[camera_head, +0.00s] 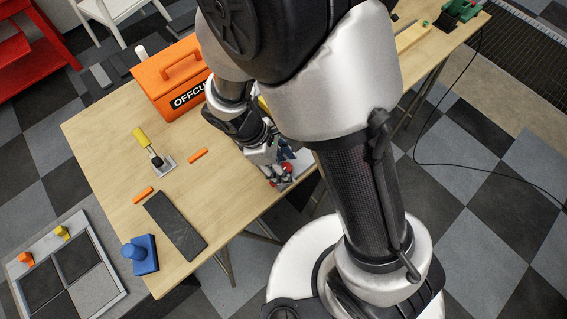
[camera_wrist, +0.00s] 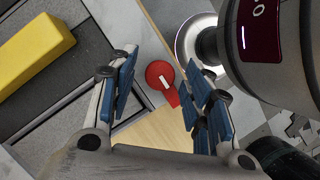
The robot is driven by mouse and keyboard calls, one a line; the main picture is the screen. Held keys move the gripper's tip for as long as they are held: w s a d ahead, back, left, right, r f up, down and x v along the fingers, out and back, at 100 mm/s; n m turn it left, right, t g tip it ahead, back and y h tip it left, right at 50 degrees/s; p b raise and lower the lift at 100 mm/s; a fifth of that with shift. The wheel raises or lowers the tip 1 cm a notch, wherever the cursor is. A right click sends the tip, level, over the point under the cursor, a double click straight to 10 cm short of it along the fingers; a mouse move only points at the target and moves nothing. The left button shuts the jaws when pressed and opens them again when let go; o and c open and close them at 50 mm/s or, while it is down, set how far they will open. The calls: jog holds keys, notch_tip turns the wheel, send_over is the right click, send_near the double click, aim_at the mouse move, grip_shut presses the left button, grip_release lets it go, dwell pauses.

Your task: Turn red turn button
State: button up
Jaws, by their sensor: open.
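The red turn button (camera_wrist: 160,74) shows in the wrist view as a round red knob with a white mark. A red tab points from it down and to the right. In the head view a small part of the red button (camera_head: 286,168) shows at the table's near edge, mostly hidden by my gripper (camera_head: 274,161). In the wrist view my gripper (camera_wrist: 162,64) is open, with its blue-padded fingers on either side of the button. Nothing is held. I cannot tell whether either finger touches the button.
The wooden table (camera_head: 110,120) holds an orange offcut box (camera_head: 178,72), a yellow-handled tool (camera_head: 141,137), orange pieces (camera_head: 198,155), a dark slab (camera_head: 175,226) and a blue knobbed block (camera_head: 143,254). A yellow bar (camera_wrist: 30,55) lies at left in the wrist view.

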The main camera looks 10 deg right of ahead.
jog(key=shift+f, duration=0.1)
jog(key=shift+c, duration=0.2)
jog(key=c, duration=1)
jog(key=shift+m, duration=0.4)
jog(key=m+g+p, duration=0.1)
jog(key=m, duration=0.1)
jog(key=m+p, duration=0.1)
jog(key=shift+w+d+m+g+y, duration=0.1)
jog(key=shift+w+m+g+y, duration=0.05)
jog(key=shift+m+g+y, duration=0.2)
jog(key=m+g+y+p, duration=0.1)
jog(key=m, duration=0.3)
jog(key=shift+d+m+p, duration=0.1)
jog(key=shift+m+p, duration=0.25)
jog(key=shift+p, duration=0.05)
jog(key=m+y, duration=0.1)
jog(key=m, duration=0.1)
jog(key=m+g+y+p, duration=0.1)
jog(key=m, duration=0.1)
jog(key=shift+w+d, duration=0.1)
jog(key=m, duration=0.2)
jog(key=m+y, duration=0.1)
jog(key=m, duration=0.1)
jog(key=shift+d+m+y+p, duration=0.1)
jog(key=shift+m+y+p, duration=0.15)
jog(key=shift+m+p, duration=0.1)
